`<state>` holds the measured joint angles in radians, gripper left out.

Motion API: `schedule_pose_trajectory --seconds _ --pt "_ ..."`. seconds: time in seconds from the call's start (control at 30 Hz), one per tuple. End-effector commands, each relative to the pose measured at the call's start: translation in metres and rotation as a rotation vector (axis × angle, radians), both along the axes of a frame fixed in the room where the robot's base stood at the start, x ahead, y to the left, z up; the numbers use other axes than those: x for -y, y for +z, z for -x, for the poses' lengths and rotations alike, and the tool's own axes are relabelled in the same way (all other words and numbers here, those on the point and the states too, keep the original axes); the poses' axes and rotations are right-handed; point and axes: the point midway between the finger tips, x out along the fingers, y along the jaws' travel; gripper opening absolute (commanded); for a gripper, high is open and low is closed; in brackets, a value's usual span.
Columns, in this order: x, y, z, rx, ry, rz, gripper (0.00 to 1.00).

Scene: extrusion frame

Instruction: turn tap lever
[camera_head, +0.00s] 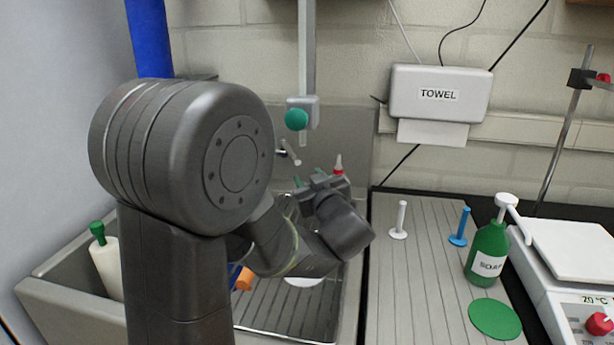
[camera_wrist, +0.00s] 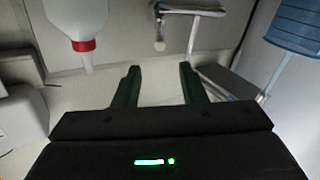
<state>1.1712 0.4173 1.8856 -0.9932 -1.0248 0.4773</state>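A small silver lever-like piece with a pale tip (camera_head: 290,152) sticks out from the wall behind the sink; I take it for the tap lever. In the wrist view a silver bar with a short hanging end (camera_wrist: 190,12) lies beyond the fingers; I cannot tell for sure that it is the same piece. My gripper (camera_wrist: 158,86) is open, with two green fingers apart and nothing between them. In the head view my gripper (camera_head: 308,180) is over the sink, just below and right of the lever, partly hidden by my wrist. No contact with the lever is visible.
A white bottle with a red collar (camera_wrist: 82,44) is close on the left in the wrist view, and a blue ribbed object (camera_wrist: 298,30) on the right. The sink (camera_head: 60,270) holds several items.

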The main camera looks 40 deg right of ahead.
Motion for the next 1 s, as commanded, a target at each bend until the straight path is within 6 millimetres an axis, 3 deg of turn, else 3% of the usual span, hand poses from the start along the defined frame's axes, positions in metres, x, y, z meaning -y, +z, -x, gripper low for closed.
schedule_pose_trajectory --seconds 0.17,0.4,0.7,1.0 --pt "0.000 0.000 0.000 0.000 0.000 0.000 0.38" --pt "0.000 0.007 -0.007 0.009 -0.009 0.059 0.00" --pt "0.002 0.031 -0.034 0.028 -0.124 0.371 0.00" --pt "0.000 0.043 -0.055 -0.037 -0.310 0.657 0.00"
